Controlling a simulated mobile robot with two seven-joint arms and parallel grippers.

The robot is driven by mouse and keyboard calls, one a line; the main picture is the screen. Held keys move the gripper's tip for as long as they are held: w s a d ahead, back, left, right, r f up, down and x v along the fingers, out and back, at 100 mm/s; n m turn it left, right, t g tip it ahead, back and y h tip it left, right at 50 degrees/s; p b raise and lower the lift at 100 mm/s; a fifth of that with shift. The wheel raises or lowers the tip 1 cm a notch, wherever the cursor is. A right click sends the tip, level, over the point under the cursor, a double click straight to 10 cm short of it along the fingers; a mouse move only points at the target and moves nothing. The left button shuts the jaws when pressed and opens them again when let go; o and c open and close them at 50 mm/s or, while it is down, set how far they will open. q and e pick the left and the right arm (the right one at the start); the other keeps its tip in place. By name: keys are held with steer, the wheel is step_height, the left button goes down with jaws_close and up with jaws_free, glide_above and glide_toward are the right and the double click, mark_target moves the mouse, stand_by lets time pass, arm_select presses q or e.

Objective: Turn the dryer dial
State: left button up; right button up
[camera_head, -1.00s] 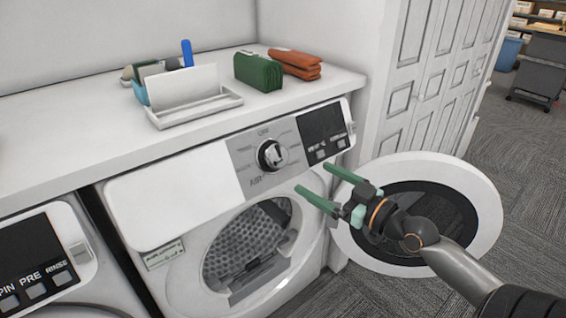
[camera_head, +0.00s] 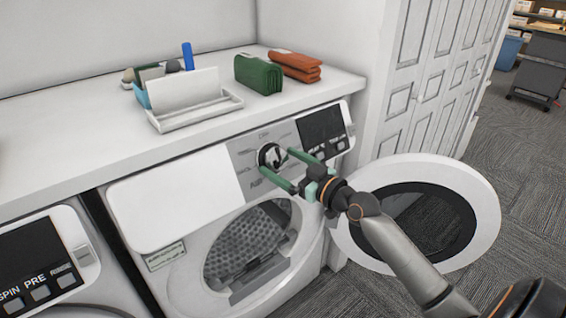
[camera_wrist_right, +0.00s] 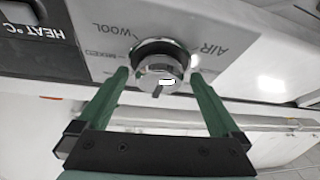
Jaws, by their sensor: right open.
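The dryer dial (camera_head: 270,155) is a round silver knob with a dark ring on the dryer's grey control panel (camera_head: 242,152). My right gripper (camera_head: 275,162) is open, with its green fingers pointing at the dial. In the right wrist view the dial (camera_wrist_right: 158,68) sits between the two fingertips (camera_wrist_right: 160,78), one on each side. I cannot tell whether either finger touches it. Part of the dial is hidden by a finger in the head view. The dryer (camera_head: 165,205) stands under the white counter. My left gripper is not in view.
The dryer's round door (camera_head: 480,200) hangs open at the right, behind my right arm. A second machine (camera_head: 40,265) stands at the lower left.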

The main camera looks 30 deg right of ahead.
steer(key=shift+w, duration=0.15)
